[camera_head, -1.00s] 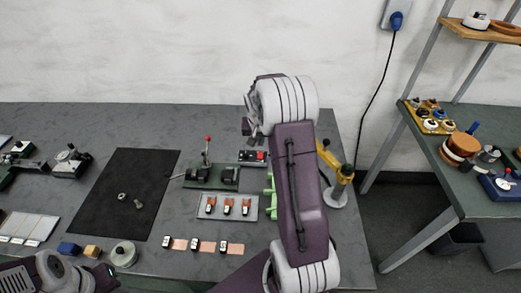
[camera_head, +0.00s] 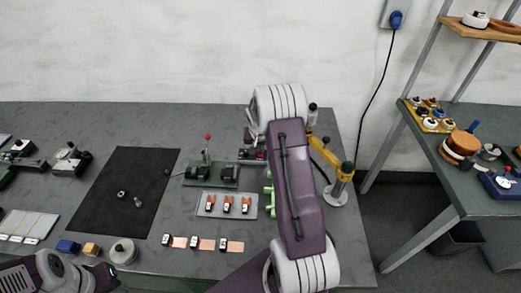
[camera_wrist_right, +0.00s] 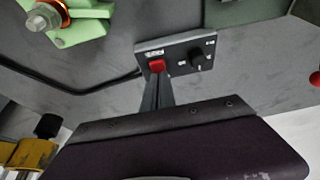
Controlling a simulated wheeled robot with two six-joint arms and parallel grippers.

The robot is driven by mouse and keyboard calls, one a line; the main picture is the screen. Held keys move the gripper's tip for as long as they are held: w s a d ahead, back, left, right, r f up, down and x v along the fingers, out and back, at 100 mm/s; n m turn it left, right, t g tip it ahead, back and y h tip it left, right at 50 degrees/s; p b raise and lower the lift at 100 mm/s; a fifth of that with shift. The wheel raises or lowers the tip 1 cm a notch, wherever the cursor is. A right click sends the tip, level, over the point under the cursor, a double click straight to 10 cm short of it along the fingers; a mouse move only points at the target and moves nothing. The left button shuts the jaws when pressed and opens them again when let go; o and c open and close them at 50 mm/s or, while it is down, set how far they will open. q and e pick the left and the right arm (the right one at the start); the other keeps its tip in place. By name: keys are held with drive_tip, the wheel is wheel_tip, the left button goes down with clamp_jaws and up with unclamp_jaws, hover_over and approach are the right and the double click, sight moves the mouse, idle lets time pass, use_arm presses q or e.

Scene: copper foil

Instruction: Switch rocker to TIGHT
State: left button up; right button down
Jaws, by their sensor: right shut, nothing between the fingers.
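The control box (camera_head: 246,155) is a dark box near the back of the bench, partly behind my right arm in the head view. In the right wrist view its panel (camera_wrist_right: 177,78) carries a red rocker (camera_wrist_right: 156,65) beside a black knob (camera_wrist_right: 197,59). The labels are too small to read. My right gripper (camera_wrist_right: 158,82) is shut and empty. Its fingertips are at the near edge of the red rocker in the wrist view; I cannot tell whether they touch it. My left arm shows at the lower left of the head view, without visible fingers.
A green fixture with a red-knobbed lever (camera_head: 210,172) stands left of the box. A grey tray (camera_head: 227,206) with several small parts lies in front. A yellow-armed stand (camera_head: 338,185) is close right of my right arm. The black mat (camera_head: 125,190) is mostly clear.

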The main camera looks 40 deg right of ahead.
sight(260, 155)
drive_tip(key=shift+s+f, duration=0.1)
drive_tip(key=shift+f, duration=0.25)
drive_tip(key=shift+s+a+f+b, duration=0.35)
drive_tip(key=shift+s+f+b, duration=0.1)
drive_tip(key=shift+s+b, duration=0.05)
drive_tip(key=shift+s+a+r, duration=0.15)
drive_tip(key=shift+a+r, duration=0.05)
drive_tip(key=shift+r, duration=0.05)
drive_tip(key=r+p, duration=0.2)
drive_tip(key=r, duration=0.1)
drive_tip(key=r+p, duration=0.1)
drive_tip(key=p, duration=0.1)
drive_tip(key=shift+w+d+r, duration=0.1)
drive_tip(key=shift+w+r, duration=0.2)
drive_tip(key=shift+r, duration=0.05)
drive_tip(key=v, duration=1)
drive_tip(key=shift+b, duration=0.45)
